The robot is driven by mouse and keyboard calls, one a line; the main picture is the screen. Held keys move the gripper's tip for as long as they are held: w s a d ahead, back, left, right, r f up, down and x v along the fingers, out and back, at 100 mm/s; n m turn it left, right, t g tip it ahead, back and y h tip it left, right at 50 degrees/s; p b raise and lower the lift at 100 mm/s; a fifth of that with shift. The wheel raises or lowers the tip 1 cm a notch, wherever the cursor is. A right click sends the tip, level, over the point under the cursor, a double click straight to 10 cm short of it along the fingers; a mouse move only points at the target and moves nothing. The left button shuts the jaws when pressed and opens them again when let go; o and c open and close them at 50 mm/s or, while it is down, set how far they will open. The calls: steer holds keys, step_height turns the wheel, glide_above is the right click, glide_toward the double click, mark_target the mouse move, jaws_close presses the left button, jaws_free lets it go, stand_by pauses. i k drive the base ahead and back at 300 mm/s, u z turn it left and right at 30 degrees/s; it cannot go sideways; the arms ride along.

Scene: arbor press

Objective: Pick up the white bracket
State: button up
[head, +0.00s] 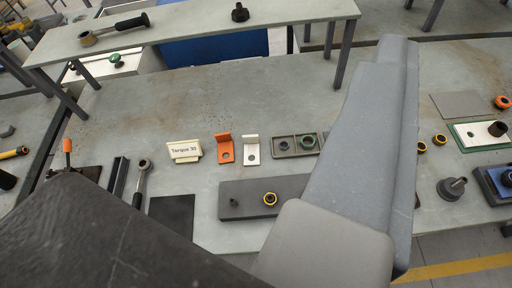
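The white bracket (251,150) stands on the grey workbench (290,100) near the middle of the picture. It is L-shaped, with an upright plate at the back and a flat foot with a dark hole at the front. An orange bracket (225,149) of the same shape stands just to its left, with a small gap between them. Nothing touches or covers the white bracket. A large grey part of my arm crosses the right centre of the picture, well to the right of the bracket. No gripper fingers can be made out.
A "Torque 30" sign (185,151) stands left of the brackets. A dark plate (240,205) with a yellow-rimmed nut lies in front. A raised shelf (200,22) spans the back. The bench behind the brackets is clear.

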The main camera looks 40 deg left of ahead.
mark_target(251, 142)
steer(key=k, duration=0.6)
steer(key=u, duration=0.55)
steer(key=i, duration=1.45)
steer(key=u, duration=0.05)
